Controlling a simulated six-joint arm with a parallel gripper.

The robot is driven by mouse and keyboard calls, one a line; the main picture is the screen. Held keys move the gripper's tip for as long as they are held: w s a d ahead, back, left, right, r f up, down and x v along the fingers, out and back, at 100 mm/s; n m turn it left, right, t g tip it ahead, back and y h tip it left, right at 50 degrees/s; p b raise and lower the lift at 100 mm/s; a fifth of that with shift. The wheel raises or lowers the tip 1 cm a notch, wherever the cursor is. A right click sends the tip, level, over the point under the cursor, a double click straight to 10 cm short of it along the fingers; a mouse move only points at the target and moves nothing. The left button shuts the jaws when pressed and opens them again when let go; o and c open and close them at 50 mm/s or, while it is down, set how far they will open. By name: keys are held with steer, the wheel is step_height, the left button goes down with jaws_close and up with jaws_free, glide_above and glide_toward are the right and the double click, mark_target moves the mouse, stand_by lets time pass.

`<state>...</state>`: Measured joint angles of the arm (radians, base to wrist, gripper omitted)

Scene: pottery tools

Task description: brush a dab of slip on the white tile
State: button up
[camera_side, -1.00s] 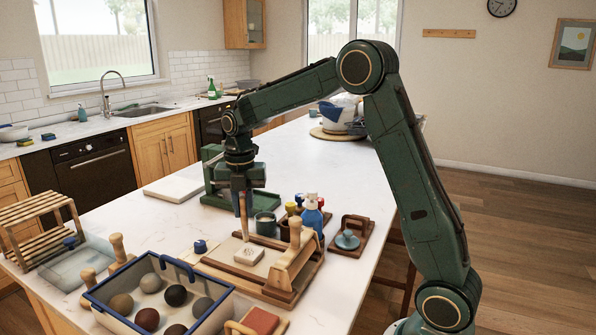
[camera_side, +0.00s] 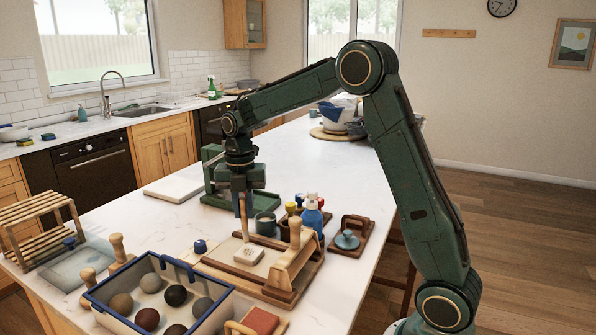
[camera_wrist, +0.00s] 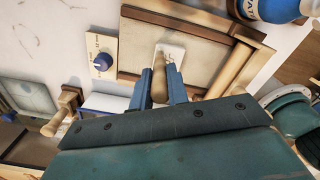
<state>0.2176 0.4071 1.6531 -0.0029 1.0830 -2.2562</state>
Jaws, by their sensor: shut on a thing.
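My gripper (camera_side: 241,195) is shut on the wooden handle of a brush (camera_side: 244,222), which points down. The brush also shows between the fingers in the wrist view (camera_wrist: 159,88). Its tip is at or just above the white tile (camera_side: 249,254); I cannot tell whether they touch. The tile lies on a wood-framed board (camera_side: 222,259) and carries faint brownish marks. In the wrist view the brush partly covers the tile (camera_wrist: 174,52). A dark green cup with pale content (camera_side: 265,224), perhaps the slip, stands behind the tile.
A wooden roller or handled frame (camera_side: 290,262) stands right of the tile. Blue bottle (camera_side: 311,217) and a wooden caddy (camera_side: 351,236) are behind it. A blue-rimmed bin of clay balls (camera_side: 160,295) sits in front. A small blue-knobbed piece (camera_side: 200,246) lies left.

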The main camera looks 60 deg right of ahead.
steer(key=shift+f, duration=0.35)
stand_by(0.6)
steer(key=shift+s+d+f, duration=0.1)
steer(key=shift+d+f, duration=0.1)
steer(key=shift+f, duration=0.1)
stand_by(1.3)
steer(key=shift+r, duration=3.7)
steer(key=s+d+m, duration=0.5)
steer(key=d+m, duration=0.4)
steer(key=d, duration=0.2)
steer(key=shift+s+d, duration=0.15)
steer(key=shift+s, duration=0.05)
step_height(320, 180, down, 8)
steer(key=shift+f, duration=0.25)
